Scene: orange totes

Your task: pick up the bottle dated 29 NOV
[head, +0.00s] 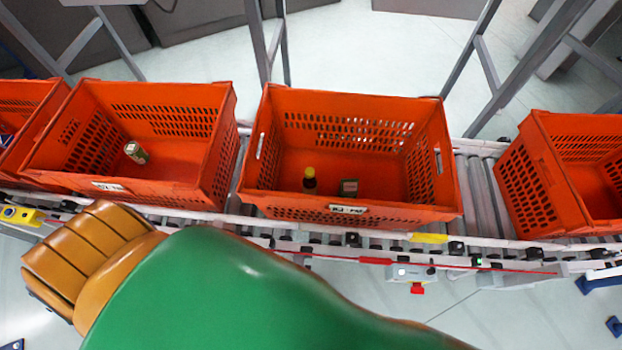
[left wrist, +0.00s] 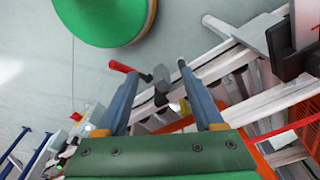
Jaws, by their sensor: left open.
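A small dark bottle with a yellow cap (head: 310,181) stands upright in the middle orange tote (head: 420,165). No date can be read on it. My right gripper is in neither view.
The left tote (head: 165,187) holds a small pale-topped container (head: 136,152). Part of another tote (head: 30,95) shows at the far left, and one more tote (head: 545,180) stands at the right. They sit on a roller conveyor (head: 480,190), with bare rollers between the middle and right totes.

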